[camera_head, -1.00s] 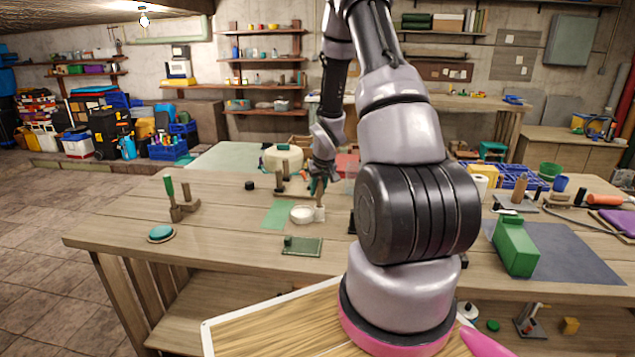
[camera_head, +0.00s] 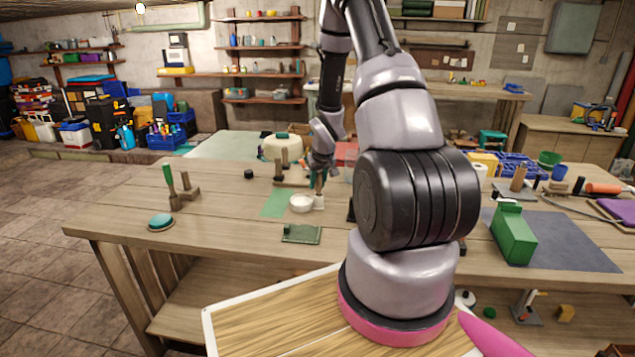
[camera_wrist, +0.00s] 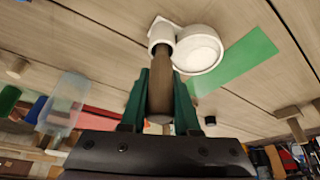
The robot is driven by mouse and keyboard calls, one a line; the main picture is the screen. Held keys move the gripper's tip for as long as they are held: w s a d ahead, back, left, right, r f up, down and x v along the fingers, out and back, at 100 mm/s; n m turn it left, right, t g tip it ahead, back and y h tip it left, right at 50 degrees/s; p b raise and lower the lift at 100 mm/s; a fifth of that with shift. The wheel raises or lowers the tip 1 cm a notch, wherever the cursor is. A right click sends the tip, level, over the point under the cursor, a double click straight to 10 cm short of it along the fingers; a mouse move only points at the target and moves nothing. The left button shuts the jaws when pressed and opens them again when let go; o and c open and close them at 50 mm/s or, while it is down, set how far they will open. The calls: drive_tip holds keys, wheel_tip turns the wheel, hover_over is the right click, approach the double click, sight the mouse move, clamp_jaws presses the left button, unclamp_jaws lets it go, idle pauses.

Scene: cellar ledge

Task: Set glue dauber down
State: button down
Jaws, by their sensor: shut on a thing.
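The glue dauber (camera_wrist: 160,100) has a brown wooden handle, which my gripper (camera_wrist: 161,80) holds between its two green fingers. The dauber's tip is hidden.
A green mat (camera_head: 274,205) lies left of the dish. A dark green plate (camera_head: 301,234) lies nearer the front edge. A wooden stand (camera_head: 185,193) and a teal-topped round thing (camera_head: 160,221) are at the left. A green block (camera_head: 513,235) is at the right.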

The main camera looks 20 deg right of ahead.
drive_tip(key=shift+f, duration=0.3)
drive_tip(key=c, duration=0.6)
unclamp_jaws()
drive_tip(key=shift+o, duration=0.2)
drive_tip(key=shift+r, duration=0.1)
